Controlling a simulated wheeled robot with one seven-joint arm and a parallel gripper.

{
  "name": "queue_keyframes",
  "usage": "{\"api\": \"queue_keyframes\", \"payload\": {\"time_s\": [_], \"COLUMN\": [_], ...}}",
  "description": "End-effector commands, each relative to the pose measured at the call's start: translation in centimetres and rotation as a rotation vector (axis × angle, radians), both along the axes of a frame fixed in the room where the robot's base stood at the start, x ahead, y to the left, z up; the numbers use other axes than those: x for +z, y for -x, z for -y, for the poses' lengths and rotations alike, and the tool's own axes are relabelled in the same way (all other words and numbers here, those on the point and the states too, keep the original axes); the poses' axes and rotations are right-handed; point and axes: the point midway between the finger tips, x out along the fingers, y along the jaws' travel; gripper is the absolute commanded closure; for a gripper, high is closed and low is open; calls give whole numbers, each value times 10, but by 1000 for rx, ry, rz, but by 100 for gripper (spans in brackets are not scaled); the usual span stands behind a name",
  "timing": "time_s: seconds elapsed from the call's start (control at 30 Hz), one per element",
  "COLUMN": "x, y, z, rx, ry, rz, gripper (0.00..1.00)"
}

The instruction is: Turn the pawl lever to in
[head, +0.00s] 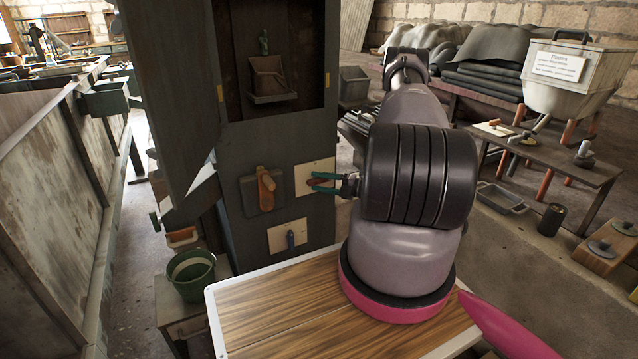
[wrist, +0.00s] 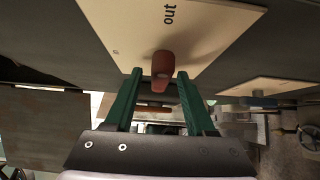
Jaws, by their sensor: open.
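A cream plate (head: 302,176) on the dark cabinet front carries a short red-brown lever, which I take for the pawl lever. In the wrist view the plate (wrist: 205,30) shows the word "out" beside the lever (wrist: 163,68). The plate's other marking is too small to read. My gripper (head: 322,181) is in front of this plate with its green fingers open. In the wrist view the gripper (wrist: 157,85) has one finger on each side of the lever, with a visible gap to each. In the head view the fingers largely hide the lever.
A wooden-handled lever (head: 266,190) on a grey plate sits left of the cream plate. A second cream plate (head: 275,240) with a small dark lever (head: 290,239) is below. A cabinet recess with a hopper (head: 270,78) is above. A green bucket (head: 191,275) stands lower left.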

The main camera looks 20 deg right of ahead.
Motion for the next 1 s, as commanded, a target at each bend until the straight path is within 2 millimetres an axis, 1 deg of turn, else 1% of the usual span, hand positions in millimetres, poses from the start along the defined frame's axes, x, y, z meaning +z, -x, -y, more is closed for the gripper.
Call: {"api": "queue_keyframes", "payload": {"time_s": [0.3,0.37,0.4,0.43,0.47,0.77,1.0], "x": [0,0,0,0,0,0,0], "y": [-2,-2,-2,-2,-2,-2,-2], "z": [-2,-2,-2,-2,-2,-2,-3], "rx": [1,1,1,1,1,1,2], "ry": [0,0,0,0,0,18,121], "rz": [0,0,0,0,0,1,5], "gripper": [45,68,83,95,100,100,100]}}
